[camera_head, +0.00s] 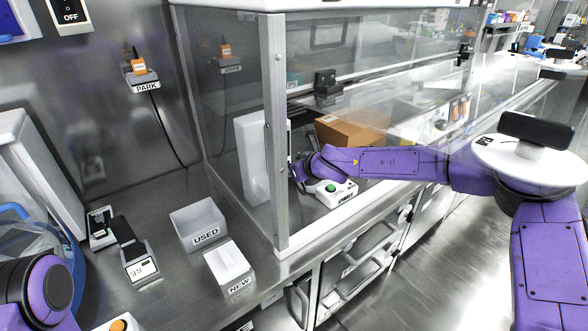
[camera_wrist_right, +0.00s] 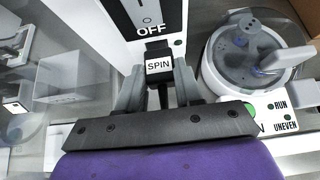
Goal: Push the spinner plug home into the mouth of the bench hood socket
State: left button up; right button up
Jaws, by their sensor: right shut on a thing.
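The spinner plug (camera_wrist_right: 158,66), dark with a white SPIN label, is between the two grey fingers of my right gripper (camera_wrist_right: 160,90), which is shut on it. A dark cord runs back from the plug. The bench hood socket panel (camera_wrist_right: 174,24), dark with a white frame and a switch at OFF, stands directly ahead. The plug's front end is at the panel's lower part; its mouth is hidden, and I cannot tell how deep the plug sits. In the head view my right gripper (camera_head: 297,172) is inside the hood, mostly hidden. My left gripper is out of view.
The spinner (camera_wrist_right: 250,52), white with a clear lid, stands right of the gripper; its green button (camera_head: 331,188) shows in the head view. A cardboard box (camera_head: 350,131) lies behind my forearm. The hood's front post (camera_head: 275,130), USED bin (camera_head: 198,226) and NEW bin (camera_head: 228,262) are left.

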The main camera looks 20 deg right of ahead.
jog(key=shift+w+a+r+p, duration=0.2)
jog(key=shift+w+p, duration=0.1)
jog(key=shift+w, duration=0.2)
jog(key=o, duration=1.1)
jog(key=shift+w+a+f, duration=0.1)
jog(key=shift+f, duration=0.05)
jog(key=b+v, duration=0.1)
jog(key=v, duration=0.9)
jog(key=shift+s, duration=0.25)
